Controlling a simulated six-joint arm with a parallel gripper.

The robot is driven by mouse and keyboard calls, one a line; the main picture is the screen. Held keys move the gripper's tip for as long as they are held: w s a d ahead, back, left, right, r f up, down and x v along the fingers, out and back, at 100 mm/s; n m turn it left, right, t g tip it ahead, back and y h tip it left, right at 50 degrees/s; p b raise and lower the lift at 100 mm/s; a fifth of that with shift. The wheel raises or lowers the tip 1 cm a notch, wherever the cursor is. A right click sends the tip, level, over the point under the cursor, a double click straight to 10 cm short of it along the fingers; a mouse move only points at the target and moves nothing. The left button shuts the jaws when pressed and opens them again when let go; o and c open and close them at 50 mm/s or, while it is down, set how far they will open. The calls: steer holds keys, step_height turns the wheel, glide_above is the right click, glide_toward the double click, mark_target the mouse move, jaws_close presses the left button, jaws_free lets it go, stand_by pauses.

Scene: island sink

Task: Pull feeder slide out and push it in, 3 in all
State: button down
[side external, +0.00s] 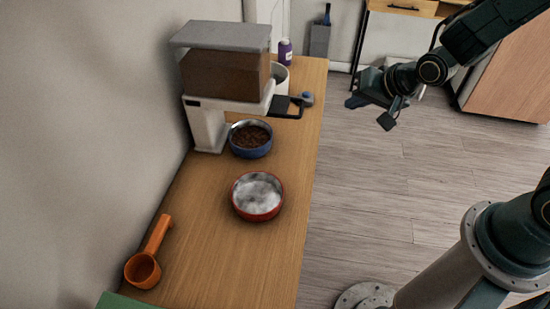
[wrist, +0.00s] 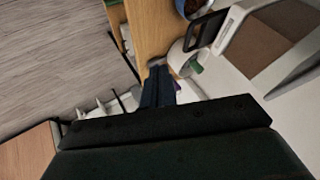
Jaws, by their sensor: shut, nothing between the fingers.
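The feeder (side external: 225,75) stands at the back of the wooden counter, with a grey lid, a brown hopper and a white body. Its slide (side external: 287,112) shows as a dark loop handle sticking out to the right of the body. In the wrist view the feeder (wrist: 275,50) is at the right and the slide's dark loop (wrist: 205,31) is at the top. A blue bowl (side external: 251,151) holding brown kibble stands below the feeder's front. My gripper (side external: 356,101) is shut and empty, in the air right of the slide and apart from it. Its fingers (wrist: 158,84) are together in the wrist view.
A red bowl (side external: 258,196) with pale contents and an orange scoop (side external: 146,261) lie nearer on the counter (side external: 215,255). A white canister (side external: 281,78), a purple bottle (side external: 285,51) and a small blue-grey item (side external: 307,98) are beside the feeder. Open floor lies right of the counter.

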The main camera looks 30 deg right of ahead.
steer(key=shift+w+f, duration=0.1)
steer(key=w+a+f, duration=0.3)
steer(key=w+f, duration=0.3)
steer(key=w, duration=0.3)
steer(key=shift+a+f, duration=0.2)
steer(key=shift+f, duration=0.1)
stand_by(0.7)
stand_by(0.3)
steer(key=shift+w+a, duration=1.5)
steer(key=shift+a, duration=0.05)
